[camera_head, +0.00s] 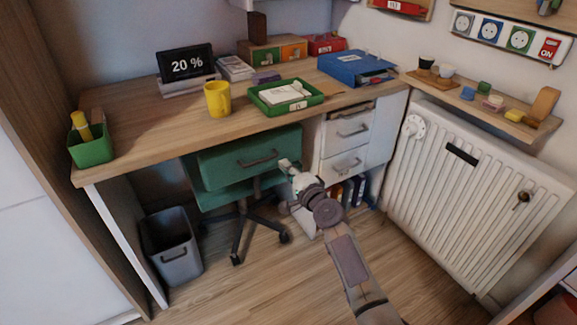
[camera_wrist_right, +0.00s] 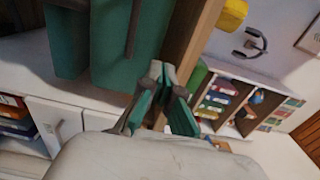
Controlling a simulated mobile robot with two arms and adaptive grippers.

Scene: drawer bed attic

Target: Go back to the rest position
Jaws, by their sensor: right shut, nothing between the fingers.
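My right arm comes in from the bottom of the head view. Its gripper (camera_head: 286,164) is near the right end of the green drawer (camera_head: 235,166) under the desk; whether it touches the drawer cannot be told. In the right wrist view the gripper's fingers (camera_wrist_right: 165,76) are together with nothing between them, and the green drawer (camera_wrist_right: 110,50) with its dark handle lies close beside them. My left gripper is in neither view.
The wooden desk (camera_head: 150,122) carries a yellow mug (camera_head: 217,99), a green tray (camera_head: 260,101) and a screen. White drawers (camera_head: 327,134) stand right of the gripper, a radiator (camera_head: 470,190) farther right. A grey bin (camera_head: 172,246) and chair legs stand on the floor.

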